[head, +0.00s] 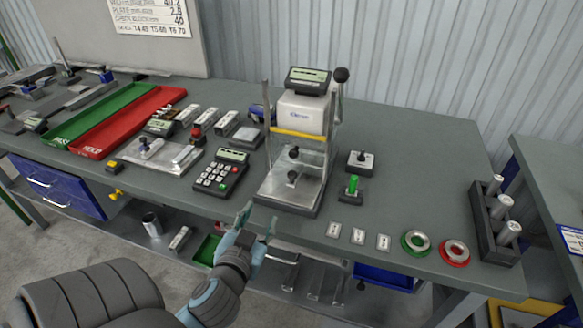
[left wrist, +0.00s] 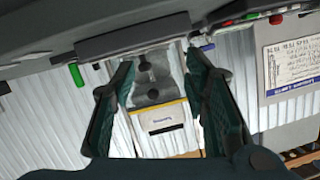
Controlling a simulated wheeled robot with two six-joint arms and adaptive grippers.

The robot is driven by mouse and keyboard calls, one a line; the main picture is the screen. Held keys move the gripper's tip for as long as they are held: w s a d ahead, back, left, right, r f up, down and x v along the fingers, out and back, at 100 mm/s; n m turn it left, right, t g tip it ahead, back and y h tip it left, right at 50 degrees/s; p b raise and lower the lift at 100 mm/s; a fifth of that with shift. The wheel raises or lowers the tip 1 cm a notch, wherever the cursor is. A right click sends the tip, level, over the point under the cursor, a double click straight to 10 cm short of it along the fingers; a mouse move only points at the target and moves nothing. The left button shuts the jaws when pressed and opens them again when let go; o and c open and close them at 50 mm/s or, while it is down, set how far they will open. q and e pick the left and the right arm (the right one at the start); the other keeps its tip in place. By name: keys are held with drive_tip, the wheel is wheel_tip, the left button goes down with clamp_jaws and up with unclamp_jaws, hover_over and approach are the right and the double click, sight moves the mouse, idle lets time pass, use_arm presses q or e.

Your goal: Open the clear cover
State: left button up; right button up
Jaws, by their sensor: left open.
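The clear cover (head: 313,160) is a transparent panel on the front of the white bench press (head: 302,112), below its yellow strip. It looks down, with dark knobs and a metal plate visible behind it. My left gripper (head: 259,218) is open and empty, just in front of the press's base at the table's front edge, apart from the cover. In the left wrist view the open fingers (left wrist: 160,72) frame the press and its cover area (left wrist: 155,88), seen upside down. My right gripper is not in view.
A keypad (head: 220,173) stands left of the press. A green-knobbed switch (head: 353,188) and a small joystick box (head: 361,160) stand to its right. Metal tags, two rings (head: 455,252) and a cylinder rack (head: 495,222) lie farther right. The red tray (head: 130,122) is at the left.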

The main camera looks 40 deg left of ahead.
sight(293, 155)
use_arm(q)
drive_tip(key=w+r+m+t, duration=0.1)
drive_tip(key=w+r+t, duration=0.35)
drive_tip(key=r, duration=0.25)
drive_tip(key=shift+g+h, duration=0.3)
drive_tip(key=shift+g, duration=0.15)
drive_tip(key=x, duration=0.4)
drive_tip(key=p+x, duration=0.1)
drive_tip(key=x, duration=0.3)
drive_tip(key=p+x, duration=0.1)
drive_tip(key=x, duration=0.2)
drive_tip(key=shift+w+d+f, duration=0.2)
drive_tip(key=shift+w+d, duration=0.05)
drive_tip(key=shift+w, duration=0.25)
drive_tip(key=shift+w+a, duration=0.15)
drive_tip(key=shift+w, duration=0.25)
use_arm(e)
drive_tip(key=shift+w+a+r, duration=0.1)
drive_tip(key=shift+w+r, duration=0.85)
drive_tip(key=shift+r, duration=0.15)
use_arm(q)
clamp_jaws()
